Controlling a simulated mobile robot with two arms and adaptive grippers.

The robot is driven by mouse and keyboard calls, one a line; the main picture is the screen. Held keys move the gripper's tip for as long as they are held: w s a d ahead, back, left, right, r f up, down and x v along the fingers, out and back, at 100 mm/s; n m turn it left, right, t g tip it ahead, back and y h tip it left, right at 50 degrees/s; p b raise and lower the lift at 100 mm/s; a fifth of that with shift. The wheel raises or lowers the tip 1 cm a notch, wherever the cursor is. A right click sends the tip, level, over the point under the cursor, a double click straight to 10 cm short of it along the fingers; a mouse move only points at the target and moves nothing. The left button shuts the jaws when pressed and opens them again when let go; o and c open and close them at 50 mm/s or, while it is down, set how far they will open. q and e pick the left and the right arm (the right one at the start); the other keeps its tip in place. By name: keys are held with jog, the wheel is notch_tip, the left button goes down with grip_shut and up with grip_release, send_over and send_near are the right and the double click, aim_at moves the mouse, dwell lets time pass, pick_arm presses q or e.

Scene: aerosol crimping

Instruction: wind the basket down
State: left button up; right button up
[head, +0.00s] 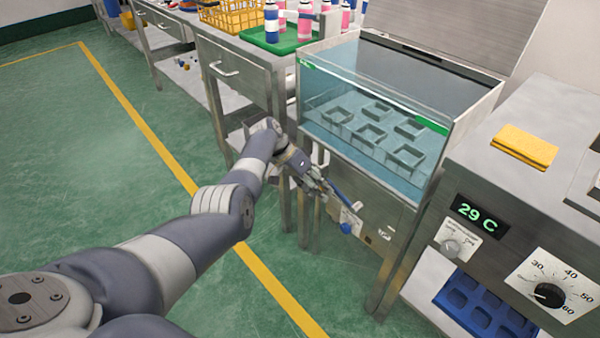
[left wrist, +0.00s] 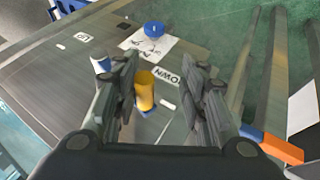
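The basket (head: 372,135) is a grey frame of several square cells, low inside the glass tank (head: 325,82) with bluish water. My left gripper (head: 318,185) is at the steel front panel below the tank. In the left wrist view, its two fingers (left wrist: 160,75) stand apart on either side of a yellow upright handle (left wrist: 145,90), closer on the left; I cannot tell whether they touch it. A label reading "OWN" (left wrist: 167,76), partly hidden, lies beside the handle. A blue knob (left wrist: 154,29) on a white label is beyond it. My right gripper is out of view.
A steel unit with a "29 C" display (head: 480,213), a black dial (head: 549,295) and a yellow pad (head: 524,146) stands at the right. A bench with a green tray (head: 285,42) of cans and a yellow basket (head: 232,15) is behind. The floor at left is clear.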

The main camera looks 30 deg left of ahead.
pick_arm(q)
jog(key=v, duration=0.9)
jog(key=shift+s+a+f, duration=0.2)
jog(key=shift+a+f, duration=0.05)
jog(key=shift+a, duration=0.05)
